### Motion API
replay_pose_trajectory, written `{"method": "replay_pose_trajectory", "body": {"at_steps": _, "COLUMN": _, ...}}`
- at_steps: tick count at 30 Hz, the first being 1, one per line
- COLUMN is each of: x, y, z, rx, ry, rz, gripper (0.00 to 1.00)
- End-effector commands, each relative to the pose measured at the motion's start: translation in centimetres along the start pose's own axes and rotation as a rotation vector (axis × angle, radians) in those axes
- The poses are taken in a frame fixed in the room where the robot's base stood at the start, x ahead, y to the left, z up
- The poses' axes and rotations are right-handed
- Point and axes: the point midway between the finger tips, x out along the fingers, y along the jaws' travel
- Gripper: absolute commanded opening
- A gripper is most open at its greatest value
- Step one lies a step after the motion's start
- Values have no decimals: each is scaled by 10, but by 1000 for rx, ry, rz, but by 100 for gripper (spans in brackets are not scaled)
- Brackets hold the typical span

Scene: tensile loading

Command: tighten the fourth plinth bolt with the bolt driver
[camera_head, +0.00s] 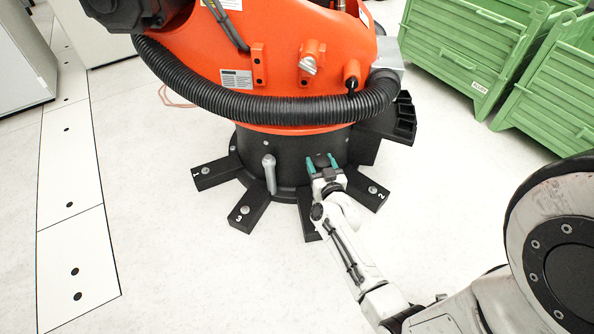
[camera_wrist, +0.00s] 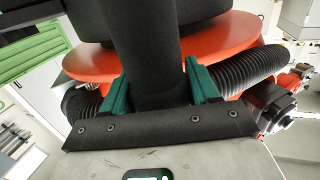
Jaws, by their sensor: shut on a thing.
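My gripper (camera_head: 321,161), with teal fingers, is shut on a thick dark cylinder, which I take for the bolt driver (camera_wrist: 152,60). In the wrist view the cylinder stands between the two fingers. In the head view it is hard to tell from the black plinth (camera_head: 262,150) behind it. Black plinth feet marked 1 (camera_head: 214,174), 3 (camera_head: 248,211) and 2 (camera_head: 367,191) show bolt heads. I cannot tell whether the driver touches a bolt.
A light grey rod (camera_head: 270,175) stands upright at the plinth, left of my gripper. The orange robot (camera_head: 290,60) with its black corrugated hose (camera_head: 260,107) hangs over the plinth. Green crates (camera_head: 470,45) stand at back right. The floor in front and left is clear.

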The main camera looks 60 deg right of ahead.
Motion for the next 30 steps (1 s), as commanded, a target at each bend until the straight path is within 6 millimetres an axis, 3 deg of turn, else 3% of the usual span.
{"method": "replay_pose_trajectory", "body": {"at_steps": 6, "x": 4, "y": 13, "z": 1, "rx": 4, "ry": 8, "rz": 29, "gripper": 18}}
{"method": "replay_pose_trajectory", "body": {"at_steps": 30, "x": 5, "y": 12, "z": 40, "rx": 4, "ry": 8, "rz": 26, "gripper": 18}}
